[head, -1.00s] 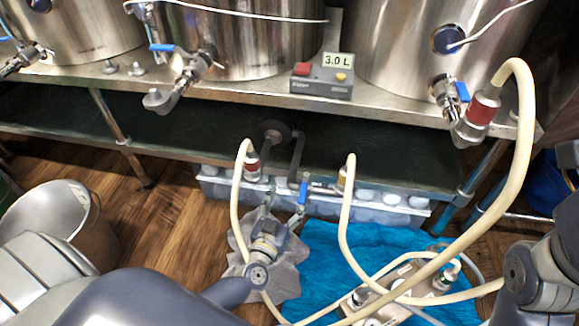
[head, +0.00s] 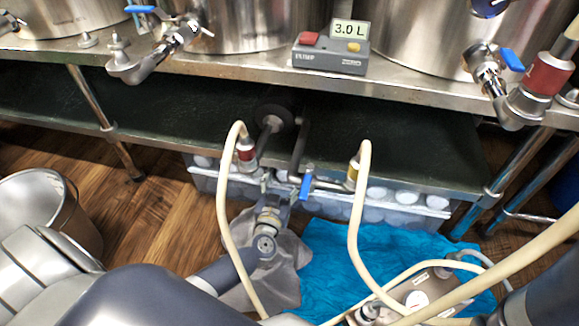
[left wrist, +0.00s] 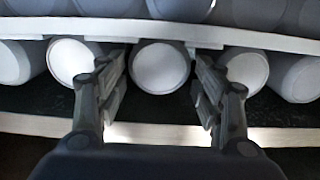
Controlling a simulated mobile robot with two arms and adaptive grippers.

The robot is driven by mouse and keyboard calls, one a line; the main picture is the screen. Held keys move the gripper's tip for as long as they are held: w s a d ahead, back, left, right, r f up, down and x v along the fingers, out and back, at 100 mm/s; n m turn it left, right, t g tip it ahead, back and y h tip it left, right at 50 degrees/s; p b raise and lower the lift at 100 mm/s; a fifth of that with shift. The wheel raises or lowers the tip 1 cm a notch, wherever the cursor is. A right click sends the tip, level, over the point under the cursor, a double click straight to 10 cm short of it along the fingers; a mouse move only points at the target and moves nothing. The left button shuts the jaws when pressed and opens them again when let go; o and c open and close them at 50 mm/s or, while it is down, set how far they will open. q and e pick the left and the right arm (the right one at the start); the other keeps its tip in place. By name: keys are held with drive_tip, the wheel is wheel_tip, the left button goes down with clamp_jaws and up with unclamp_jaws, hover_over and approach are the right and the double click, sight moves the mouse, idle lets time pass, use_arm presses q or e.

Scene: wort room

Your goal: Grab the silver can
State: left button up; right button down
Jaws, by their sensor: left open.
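In the left wrist view several pale silver cans show their round ends in a row. One silver can (left wrist: 160,70) sits in the middle, between the fingertips as seen. My left gripper (left wrist: 162,92) is open, with one finger on each side of that can in the picture; I cannot tell whether it touches. In the head view my left gripper (head: 275,198) reaches toward the crate of cans (head: 335,205) below the dark shelf. Hoses and the arm partly hide it there. My right gripper is out of view.
A cream hose (head: 222,205) hangs close to my left gripper, and another hose (head: 356,220) loops to its right. A blue-handled valve (head: 305,187) is just beside it. A grey cloth (head: 280,270) and blue cloth (head: 335,255) lie on the floor. A bucket (head: 75,222) stands left.

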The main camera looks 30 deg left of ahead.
use_arm(q)
drive_tip(key=b+x, duration=0.4)
drive_tip(key=shift+w+f, duration=0.2)
drive_tip(key=shift+w+a+r, duration=0.1)
drive_tip(key=shift+w+a, duration=0.05)
drive_tip(key=shift+w, duration=0.25)
drive_tip(key=c, duration=0.5)
